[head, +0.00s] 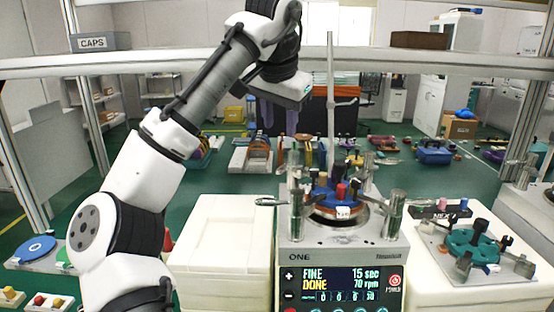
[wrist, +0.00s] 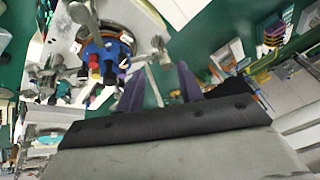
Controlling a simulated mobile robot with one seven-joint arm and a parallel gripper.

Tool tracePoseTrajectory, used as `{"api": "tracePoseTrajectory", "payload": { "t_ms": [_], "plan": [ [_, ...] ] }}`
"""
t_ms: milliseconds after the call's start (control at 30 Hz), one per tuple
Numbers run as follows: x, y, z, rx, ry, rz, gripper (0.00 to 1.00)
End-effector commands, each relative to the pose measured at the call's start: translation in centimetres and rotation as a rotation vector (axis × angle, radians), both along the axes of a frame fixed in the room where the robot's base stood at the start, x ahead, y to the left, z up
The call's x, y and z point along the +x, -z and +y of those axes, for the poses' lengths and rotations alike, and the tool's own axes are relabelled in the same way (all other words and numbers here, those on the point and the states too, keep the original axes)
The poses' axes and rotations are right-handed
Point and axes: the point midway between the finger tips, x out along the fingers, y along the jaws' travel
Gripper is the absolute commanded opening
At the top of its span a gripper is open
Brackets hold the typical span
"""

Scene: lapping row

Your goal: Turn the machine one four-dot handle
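Machine ONE (head: 340,250) stands right of centre in the head view, its lit screen (head: 340,285) reading FINE, DONE, 15 sec, 70 rpm. On its top sits a blue holder (head: 323,196) with red and black knobs; the holder also shows in the wrist view (wrist: 108,50). Metal posts and levers stand around it, including a lever (head: 268,201) sticking out to the left. I cannot make out dots on any handle, so the four-dot one is not identifiable. My gripper (head: 279,130) is open and empty, above and behind the machine's left side; its purple fingers show in the wrist view (wrist: 160,72).
A white box (head: 220,245) stands left of the machine. At right, a teal fixture (head: 472,245) sits on a plate beside a black NEXT rack (head: 455,211). A tall thin rod (head: 331,100) rises behind the machine. A shelf rail (head: 440,68) crosses overhead.

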Motion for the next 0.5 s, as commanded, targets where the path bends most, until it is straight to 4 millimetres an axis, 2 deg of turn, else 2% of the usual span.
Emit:
{"api": "tracePoseTrajectory", "payload": {
  "t_ms": [300,500],
  "plan": [
    [2.8,5.9,-0.2,0.000,0.000,0.000,0.37],
    [4.3,9.1,-0.4,-0.001,-0.001,-0.002,0.37]
  ]
}}
